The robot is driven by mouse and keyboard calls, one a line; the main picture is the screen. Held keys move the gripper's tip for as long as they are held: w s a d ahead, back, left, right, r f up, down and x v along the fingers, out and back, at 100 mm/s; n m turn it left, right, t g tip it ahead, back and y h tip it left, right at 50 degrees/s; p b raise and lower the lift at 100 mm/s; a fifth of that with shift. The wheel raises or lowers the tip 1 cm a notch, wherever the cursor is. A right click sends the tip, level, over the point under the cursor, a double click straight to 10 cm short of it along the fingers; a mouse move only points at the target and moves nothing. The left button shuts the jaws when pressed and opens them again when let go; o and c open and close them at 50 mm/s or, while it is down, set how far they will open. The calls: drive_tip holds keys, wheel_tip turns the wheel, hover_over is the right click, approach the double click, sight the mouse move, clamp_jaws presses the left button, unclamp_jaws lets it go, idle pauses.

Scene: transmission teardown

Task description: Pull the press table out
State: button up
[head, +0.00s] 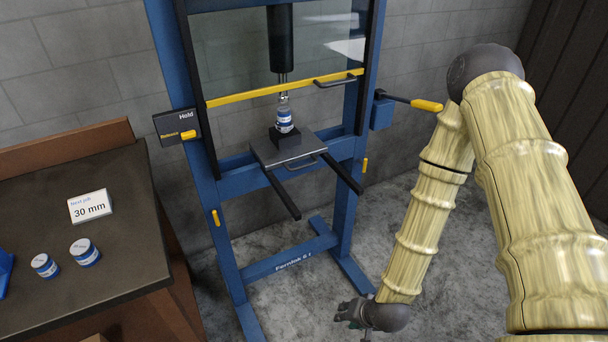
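The press table (265,153) is a grey plate with a handle (304,163) on its front edge. It sits in the blue press frame (341,215), with two dark rails (283,195) reaching forward from it. On it stand a black block (287,138) and a small blue-and-white labelled part (284,119), under the black ram (280,42). My gripper (350,314) is low at the bottom, in front and to the right of the press, well apart from the table handle. Its fingers are small and dark, so their opening is unclear.
A yellow-edged guard (240,95) with a handle is raised above the table. A Hold/Release lever (188,134) is on the left post; a yellow-tipped lever (426,105) sticks out right. A workbench (60,300) at left holds a "30 mm" card (90,207) and two labelled cylinders (84,252).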

drive_tip(key=w+a+r+m+t+y+b, duration=0.1)
drive_tip(key=w+a+r+m+t, duration=0.15)
drive_tip(key=w, duration=0.45)
drive_tip(key=w+a+r+m+t+y+b, duration=0.1)
drive_tip(key=w+r+b, duration=0.15)
drive_tip(key=w, duration=0.35)
drive_tip(key=m+t+y+b, duration=0.2)
drive_tip(key=m+t+b, duration=0.2)
drive_tip(key=m+t, duration=0.15)
approach(305, 166)
drive_tip(key=shift+n+t, duration=0.4)
drive_tip(key=x, duration=0.3)
drive_tip(key=p+x, duration=0.1)
drive_tip(key=x, duration=0.6)
drive_tip(key=shift+w+a+f, duration=0.1)
drive_tip(key=shift+w+f, duration=0.1)
drive_tip(key=shift+f, duration=0.25)
drive_tip(key=shift+c, duration=0.2)
clamp_jaws()
